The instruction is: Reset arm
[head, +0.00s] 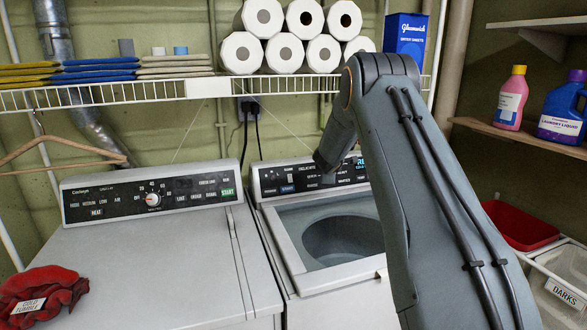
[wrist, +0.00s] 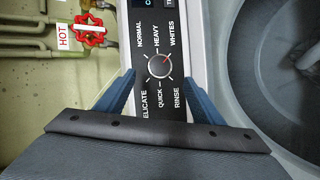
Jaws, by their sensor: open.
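My gripper (wrist: 159,78) is open and empty in the wrist view, its two blue fingers spread on either side of the washer's round dial (wrist: 159,66). I cannot tell whether the fingers touch the panel. In the head view my arm rises at the right, bends over at the top and reaches down to the control panel of the washer (head: 298,235). My fingertips cannot be made out there.
A dryer (head: 150,260) with a red cloth (head: 40,290) is at left. A wire shelf (head: 150,92) holds paper rolls above. Detergent bottles (head: 511,98) stand on a right shelf. A red valve handle (wrist: 89,30) is near the panel.

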